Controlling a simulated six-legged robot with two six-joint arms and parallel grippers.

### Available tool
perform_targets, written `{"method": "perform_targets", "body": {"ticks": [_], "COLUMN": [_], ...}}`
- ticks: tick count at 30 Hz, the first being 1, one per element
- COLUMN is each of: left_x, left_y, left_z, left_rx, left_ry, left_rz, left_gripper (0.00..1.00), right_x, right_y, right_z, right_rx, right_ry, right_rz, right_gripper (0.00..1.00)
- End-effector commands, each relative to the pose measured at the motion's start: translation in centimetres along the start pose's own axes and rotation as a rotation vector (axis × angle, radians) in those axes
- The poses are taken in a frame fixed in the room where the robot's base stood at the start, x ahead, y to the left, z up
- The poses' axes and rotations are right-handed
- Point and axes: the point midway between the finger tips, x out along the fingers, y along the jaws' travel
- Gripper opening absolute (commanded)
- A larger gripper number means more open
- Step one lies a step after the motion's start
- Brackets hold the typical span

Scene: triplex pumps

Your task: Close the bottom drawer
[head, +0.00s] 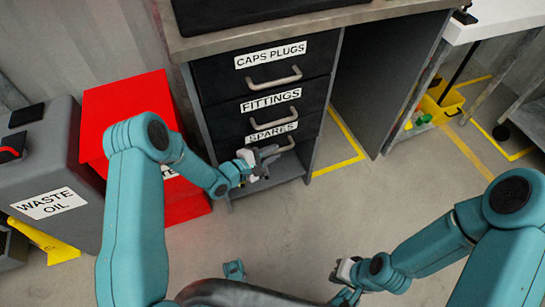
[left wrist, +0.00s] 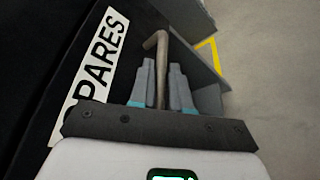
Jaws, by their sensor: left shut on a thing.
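The bottom drawer (head: 304,128), labelled SPARES, is the lowest of the black drawers in the grey cabinet. I cannot tell from these views whether it stands slightly out or flush. Its bar handle (head: 287,146) is partly hidden by my left gripper (head: 268,158). In the left wrist view, the handle (left wrist: 161,65) passes between the two grey fingers of the left gripper (left wrist: 160,85), which are shut on it, beside the SPARES label (left wrist: 100,55). My right gripper (head: 345,283) is low in the head view, away from the cabinet; its fingers are too unclear to judge.
Above are the FITTINGS drawer (head: 268,108) and the CAPS PLUGS drawer (head: 270,70). A red bin (head: 120,100) and a grey WASTE OIL container (head: 60,170) stand left of the cabinet. A yellow mop bucket (head: 437,102) is at the right. The floor (head: 390,190) in front is clear.

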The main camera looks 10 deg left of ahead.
Motion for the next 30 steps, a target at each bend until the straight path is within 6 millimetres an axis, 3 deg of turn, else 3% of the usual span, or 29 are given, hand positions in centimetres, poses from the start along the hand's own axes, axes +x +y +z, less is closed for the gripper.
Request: {"method": "perform_targets", "body": {"ticks": [3,4,14,19,30], "left_x": [0.1,0.1,-0.4,-3.3,-12.9], "left_y": [0.5,0.6,0.5,0.7,0.6], "left_z": [-0.3,-0.4,-0.3,-0.2,-0.2], "left_rx": [0.005,0.005,0.003,0.000,0.002], "left_ry": [0.008,0.008,0.009,0.011,0.011], "left_rz": [0.012,0.013,0.011,0.010,0.012], "left_gripper": [0.00,0.23,0.23,0.23,0.23], "right_x": [0.0,0.0,-0.2,-1.1,-3.1], "right_y": [0.0,0.0,-0.1,-0.5,-1.3], "right_z": [0.0,0.0,0.0,0.2,0.3], "right_rx": [0.000,0.000,-0.001,-0.006,-0.006], "right_ry": [0.000,0.000,-0.001,-0.005,-0.006], "right_rz": [0.000,0.000,0.000,-0.001,-0.001], "right_gripper": [0.00,0.00,0.00,0.00,0.00]}}
